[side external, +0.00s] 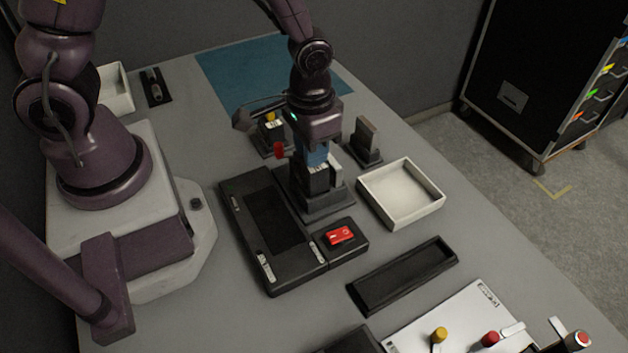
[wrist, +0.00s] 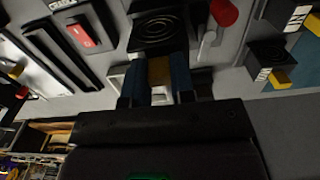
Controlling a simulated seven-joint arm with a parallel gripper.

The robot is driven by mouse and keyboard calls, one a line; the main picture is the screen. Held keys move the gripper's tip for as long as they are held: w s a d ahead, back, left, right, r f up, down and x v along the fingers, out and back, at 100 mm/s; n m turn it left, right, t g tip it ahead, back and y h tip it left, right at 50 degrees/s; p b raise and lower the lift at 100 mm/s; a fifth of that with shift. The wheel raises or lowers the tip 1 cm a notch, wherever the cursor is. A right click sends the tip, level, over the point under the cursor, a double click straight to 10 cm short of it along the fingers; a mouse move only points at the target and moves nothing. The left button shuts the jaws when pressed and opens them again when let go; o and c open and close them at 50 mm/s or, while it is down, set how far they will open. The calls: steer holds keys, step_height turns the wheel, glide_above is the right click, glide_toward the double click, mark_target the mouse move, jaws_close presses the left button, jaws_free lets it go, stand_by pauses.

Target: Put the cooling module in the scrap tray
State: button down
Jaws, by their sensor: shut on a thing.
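My gripper (side external: 318,156) points down at the middle of the table, its blue fingers shut on a black module (side external: 316,178) with a pale label. In the wrist view, a yellow tab (wrist: 160,70) sits between the fingers, and the module's ringed, fan-like top (wrist: 158,28) lies just beyond. I take this to be the cooling module; no readable name shows. It is upright in or just above a dark dock (side external: 322,208); I cannot tell whether it touches. An empty white tray (side external: 400,194) stands to the right. I cannot read which tray is for scrap.
A similar black module with a yellow tab (side external: 270,128) stands behind my gripper. A red knob (side external: 279,150) is close beside the fingers. A dark upright block (side external: 366,138), a red switch (side external: 340,236) and a long black tray (side external: 402,276) are nearby. Another white tray (side external: 116,90) is far left.

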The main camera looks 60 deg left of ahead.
steer(key=shift+r, duration=0.6)
steer(key=shift+r, duration=0.15)
steer(key=shift+r, duration=1.9)
steer(key=w+d+r, duration=0.2)
steer(key=d+r, duration=0.2)
steer(key=shift+w+d+f, duration=0.6)
steer(key=shift+w+f, duration=1.6)
steer(key=shift+w+d+f, duration=0.55)
steer(key=shift+w+f, duration=1.6)
steer(key=shift+w+d+f, duration=0.6)
steer(key=shift+w+f, duration=1.6)
